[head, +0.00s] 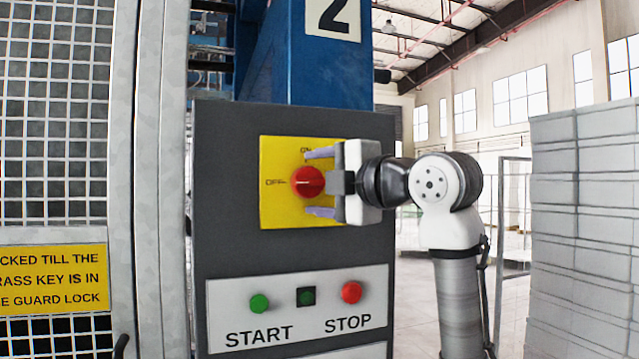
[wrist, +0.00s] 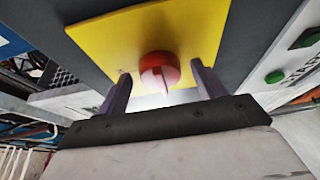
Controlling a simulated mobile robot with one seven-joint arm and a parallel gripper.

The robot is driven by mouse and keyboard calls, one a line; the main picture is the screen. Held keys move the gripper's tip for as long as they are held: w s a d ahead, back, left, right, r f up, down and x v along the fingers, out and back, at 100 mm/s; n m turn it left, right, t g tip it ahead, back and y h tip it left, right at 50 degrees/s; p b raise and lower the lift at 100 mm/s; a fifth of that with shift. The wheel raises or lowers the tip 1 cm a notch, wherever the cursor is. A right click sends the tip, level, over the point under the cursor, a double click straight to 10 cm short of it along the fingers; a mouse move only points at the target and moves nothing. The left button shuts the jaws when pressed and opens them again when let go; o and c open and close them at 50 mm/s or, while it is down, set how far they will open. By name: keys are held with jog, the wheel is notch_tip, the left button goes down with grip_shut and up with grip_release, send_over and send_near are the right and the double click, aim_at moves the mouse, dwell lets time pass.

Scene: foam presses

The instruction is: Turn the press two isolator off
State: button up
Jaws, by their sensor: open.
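The isolator is a red rotary knob (head: 307,182) on a yellow plate (head: 276,215) marked ON at the top and OFF at the left. The plate is on the dark grey press panel, under a "2" sign (head: 334,18). A pale line on the knob seems to lie sideways, toward the OFF side. My gripper (head: 320,182) is open, one finger above and one below the knob in the head view. In the wrist view the knob (wrist: 160,72) sits between and just beyond the two purple fingers (wrist: 160,88). I cannot tell whether they touch it.
Below are a green START button (head: 259,304), a small dark green square indicator (head: 306,296) and a red STOP button (head: 351,292). A mesh guard door (head: 55,120) with a yellow sign (head: 55,279) stands left. Stacked grey blocks (head: 585,220) stand right.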

jog(key=b+v, duration=0.4)
jog(key=v, duration=0.9)
jog(key=shift+s+d+b, duration=0.25)
jog(key=shift+b, duration=0.05)
